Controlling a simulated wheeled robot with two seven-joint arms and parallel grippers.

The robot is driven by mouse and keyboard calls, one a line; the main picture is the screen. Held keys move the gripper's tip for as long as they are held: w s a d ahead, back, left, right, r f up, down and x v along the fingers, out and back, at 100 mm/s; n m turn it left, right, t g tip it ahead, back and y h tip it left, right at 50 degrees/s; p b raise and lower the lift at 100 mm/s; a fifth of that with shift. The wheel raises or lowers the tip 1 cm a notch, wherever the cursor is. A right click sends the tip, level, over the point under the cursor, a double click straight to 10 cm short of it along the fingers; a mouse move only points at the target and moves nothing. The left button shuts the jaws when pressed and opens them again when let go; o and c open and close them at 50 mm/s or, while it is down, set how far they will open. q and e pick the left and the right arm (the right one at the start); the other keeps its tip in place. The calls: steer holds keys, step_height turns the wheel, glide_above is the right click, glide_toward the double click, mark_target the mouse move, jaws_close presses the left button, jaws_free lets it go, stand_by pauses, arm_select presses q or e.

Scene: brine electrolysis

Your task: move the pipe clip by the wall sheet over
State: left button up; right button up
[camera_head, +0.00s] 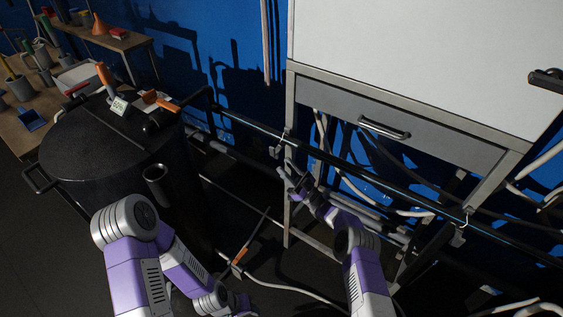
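A small pale clip (283,138) sits on the dark horizontal pipe (340,160) near the left leg of the large white panel. Another pale clip (463,223) sits on the same pipe farther right. I cannot tell for sure which one the task means. My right gripper (291,174) is just below the left clip, near the panel's left leg. It is small and dark, and I cannot tell whether its fingers are open or touch anything. My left arm is folded low at the bottom; its gripper end (236,303) is barely distinguishable.
A white panel (420,50) with a handled drawer (385,130) stands over the pipe. A black drum (100,150) with tools on its lid stands at left. Pale hoses hang behind the pipe. An orange-handled tool (240,256) is below. A wooden bench (120,42) is at the back left.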

steer(key=v, duration=0.4)
stand_by(0.4)
steer(key=w+d+f+m+t+h+p, duration=0.25)
steer(key=w+f+m+t+h, duration=0.2)
steer(key=m+h, duration=0.75)
steer(key=s+d+f+m+g+h+p, duration=0.1)
steer(key=s+f+m+g+h+p, duration=0.2)
steer(key=s+f+g+h, duration=0.55)
steer(key=s+r+m+g+y+p, duration=0.1)
steer(key=s+g, duration=0.8)
steer(key=s, duration=2.4)
steer(key=r+p, duration=0.1)
steer(key=p, duration=0.1)
steer(key=shift+s+a+r+p, duration=0.15)
steer(key=shift+s+r+p, duration=0.05)
steer(key=shift+s+p, duration=0.1)
